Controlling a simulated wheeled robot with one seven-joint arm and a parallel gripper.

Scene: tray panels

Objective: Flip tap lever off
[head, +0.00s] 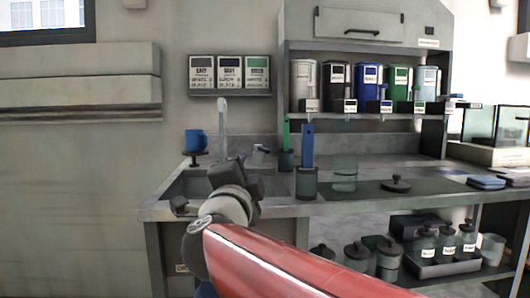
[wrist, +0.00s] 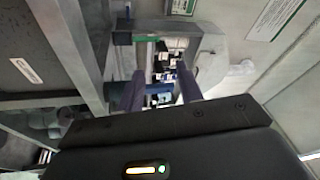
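The tap (head: 222,125) is a pale upright spout with a curved top. It stands behind the sink (head: 188,186) at the left end of the counter. A small pale fitting with a blue part (head: 259,153) sits to its right; I cannot tell whether it is the lever. My gripper (head: 228,174) is over the sink, in front of the tap's base, which it hides. In the wrist view my gripper (wrist: 160,84) has its two dark fingers apart, with no object clearly held between them. I cannot make out the lever's position.
A blue mug (head: 195,141) stands left of the tap. Dark cups with a green tool (head: 286,135) and a blue tool (head: 307,147) stand to the right. A glass (head: 344,174) and dark mat (head: 420,189) lie beyond. Dispensers (head: 367,85) line the shelf above.

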